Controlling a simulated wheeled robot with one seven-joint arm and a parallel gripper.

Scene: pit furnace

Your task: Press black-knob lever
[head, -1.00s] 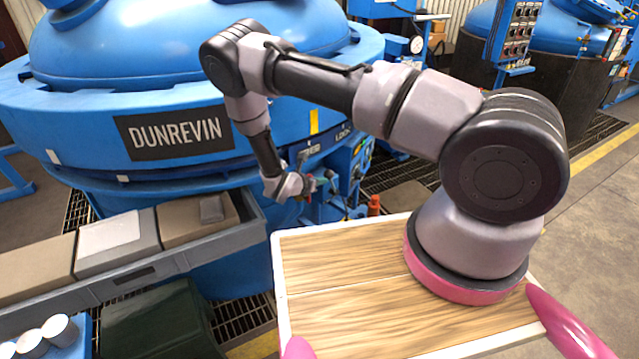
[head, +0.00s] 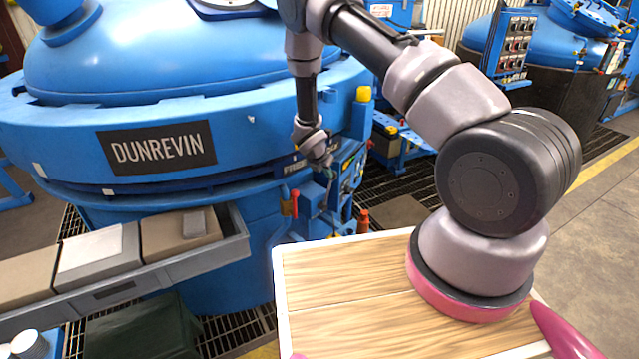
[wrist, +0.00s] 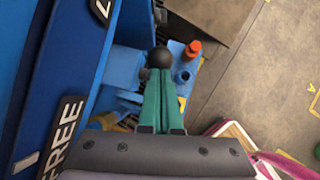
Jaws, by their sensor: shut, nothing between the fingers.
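The black knob (wrist: 160,57), a round ball, shows in the wrist view just beyond the green fingertips. My gripper (wrist: 161,78) is shut and empty, its two green fingers together and pointing at the knob. The knob overlaps the fingertips in the picture, and I cannot tell whether they touch. In the head view my gripper (head: 328,168) is at the front of the blue furnace, above the lever block beside the wooden deck. The black knob and its lever cannot be made out in the head view.
A red-handled lever (head: 294,203) is left of the block. An orange-red knob (head: 363,219) stands to its right and also shows in the wrist view (wrist: 193,48). The furnace rim (head: 240,160) is close behind. A grey tray of boxes (head: 190,258) lies at left.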

